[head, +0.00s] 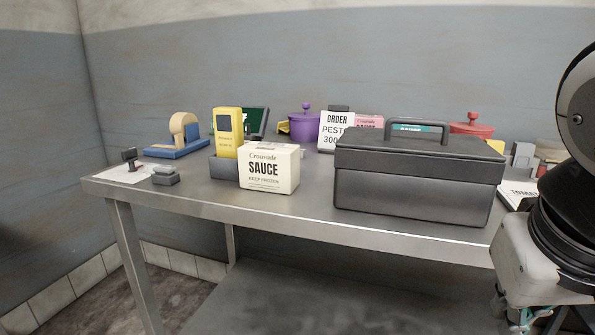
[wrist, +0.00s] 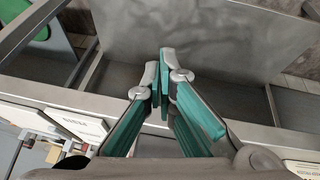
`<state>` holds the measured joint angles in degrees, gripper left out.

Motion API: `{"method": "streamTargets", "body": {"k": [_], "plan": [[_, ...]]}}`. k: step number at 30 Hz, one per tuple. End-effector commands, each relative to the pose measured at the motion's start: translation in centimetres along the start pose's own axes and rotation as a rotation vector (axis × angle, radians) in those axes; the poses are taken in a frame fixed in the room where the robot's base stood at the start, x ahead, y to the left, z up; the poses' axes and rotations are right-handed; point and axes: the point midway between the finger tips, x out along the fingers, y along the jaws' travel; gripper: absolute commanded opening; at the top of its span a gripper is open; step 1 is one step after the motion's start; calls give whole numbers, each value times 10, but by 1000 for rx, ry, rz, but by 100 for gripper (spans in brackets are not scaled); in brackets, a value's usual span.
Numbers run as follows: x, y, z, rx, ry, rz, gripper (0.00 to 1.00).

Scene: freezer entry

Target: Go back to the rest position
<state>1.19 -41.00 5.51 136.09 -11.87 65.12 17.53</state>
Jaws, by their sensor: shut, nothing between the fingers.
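My gripper (wrist: 163,85) shows in the wrist view with its teal-padded fingers together and nothing between them. It is above the edge of a metal surface and touches no object that I can see. In the head view the gripper itself is out of frame; only part of my arm shows at the right edge.
A steel table (head: 300,212) bears a black lidded box (head: 415,185), a white sauce carton (head: 269,169), a yellow device (head: 228,133), a purple pot (head: 304,123), a red pot (head: 472,127) and an order sign (head: 334,132). The table's left front has some bare room.

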Motion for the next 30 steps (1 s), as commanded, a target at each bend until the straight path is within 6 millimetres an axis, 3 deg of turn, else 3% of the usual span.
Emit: {"method": "streamTargets", "body": {"k": [3,8,20,30], "plan": [[18,-5,60,-63,-175,-72,0],[29,-18,133,-156,-384,-207,0],[-47,-5,81,-153,-285,-207,0],[-123,9,43,-150,-189,-213,0]]}}
